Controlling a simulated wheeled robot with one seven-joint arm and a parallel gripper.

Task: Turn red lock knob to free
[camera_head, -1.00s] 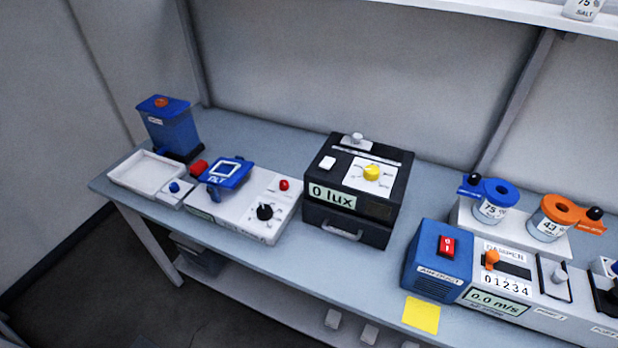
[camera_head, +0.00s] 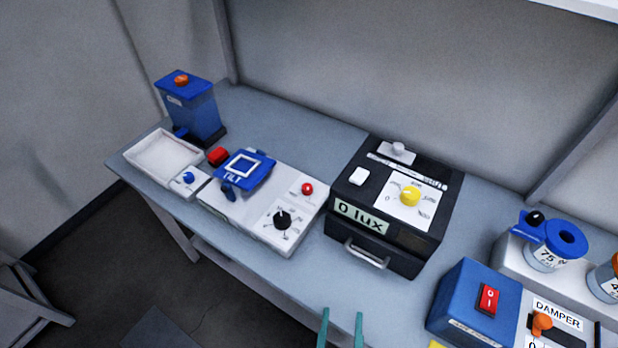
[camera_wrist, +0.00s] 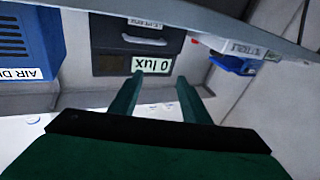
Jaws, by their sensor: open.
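The red knob (camera_head: 307,188) sits on a small white plate on the right part of the white tilt unit (camera_head: 249,228). A black dial (camera_head: 282,218) is just in front of it, and the blue tilt platform (camera_head: 246,170) is to its left. My gripper (camera_head: 342,322) shows at the bottom edge of the head view, its two green fingers apart and empty, in front of the bench and well away from the red knob. In the wrist view my gripper (camera_wrist: 158,82) is open, facing the black lux box (camera_wrist: 135,40).
The black lux box with a yellow dial (camera_head: 410,196) and drawer handle (camera_head: 367,253) stands right of the tilt unit. A blue box with a red switch (camera_head: 488,299) is further right. A white tray (camera_head: 163,158) and blue canister (camera_head: 192,110) are left. Bare bench lies before the tilt unit.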

